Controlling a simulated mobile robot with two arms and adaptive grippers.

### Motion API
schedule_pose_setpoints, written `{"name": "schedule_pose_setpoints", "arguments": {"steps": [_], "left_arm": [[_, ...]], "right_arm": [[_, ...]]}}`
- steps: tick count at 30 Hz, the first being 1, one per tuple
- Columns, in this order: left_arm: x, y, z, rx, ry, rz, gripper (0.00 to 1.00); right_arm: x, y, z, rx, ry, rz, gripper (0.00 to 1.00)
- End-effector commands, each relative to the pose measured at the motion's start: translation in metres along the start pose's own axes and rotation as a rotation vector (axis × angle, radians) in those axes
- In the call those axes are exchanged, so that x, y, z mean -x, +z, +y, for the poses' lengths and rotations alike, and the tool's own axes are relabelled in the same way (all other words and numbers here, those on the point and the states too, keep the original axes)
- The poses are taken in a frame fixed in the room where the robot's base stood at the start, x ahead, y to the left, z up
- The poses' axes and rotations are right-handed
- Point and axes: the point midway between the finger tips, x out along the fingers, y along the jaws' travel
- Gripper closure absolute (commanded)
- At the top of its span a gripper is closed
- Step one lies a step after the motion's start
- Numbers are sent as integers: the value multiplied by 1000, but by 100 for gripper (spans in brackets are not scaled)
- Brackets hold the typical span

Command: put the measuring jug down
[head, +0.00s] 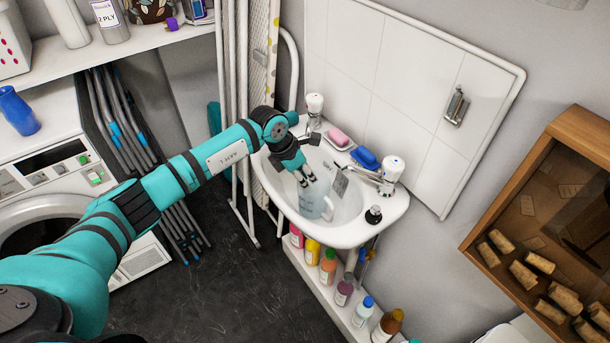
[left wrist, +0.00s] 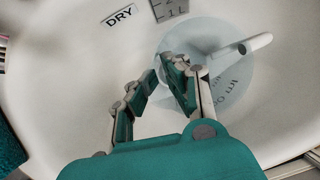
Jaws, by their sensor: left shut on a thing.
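The measuring jug (head: 312,204) is clear and bluish with a pale handle, and it is inside the white sink basin (head: 270,186). In the left wrist view the jug (left wrist: 232,83) shows its handle at the upper right and dark print on its wall. My left gripper (head: 304,178) reaches down into the basin from the left and is shut on the jug's rim side. Its fingers (left wrist: 163,82) partly hide the near wall of the jug. Whether the jug's base touches the basin floor cannot be told. My right gripper is not in view.
Pink soap (head: 339,137), a blue item (head: 365,157) and two taps, one at the right (head: 390,173), line the sink's back. A dark stopper-like item (head: 373,214) is on its right rim. Several bottles (head: 328,265) stand below. A wooden cabinet (head: 545,190) is at right.

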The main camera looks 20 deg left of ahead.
Motion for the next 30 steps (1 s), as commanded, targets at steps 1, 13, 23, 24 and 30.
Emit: {"name": "schedule_pose_setpoints", "arguments": {"steps": [1,13,23,24,30], "left_arm": [[-1,0,0,0,0,0,100],[-1,-1,0,0,0,0,61],[20,0,1,-2,3,-2,61],[28,0,1,-2,3,-2,61],[72,0,1,-3,4,-2,61]], "right_arm": [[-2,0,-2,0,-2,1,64],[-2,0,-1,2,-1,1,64],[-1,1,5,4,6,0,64],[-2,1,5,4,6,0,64],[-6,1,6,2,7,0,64]]}}
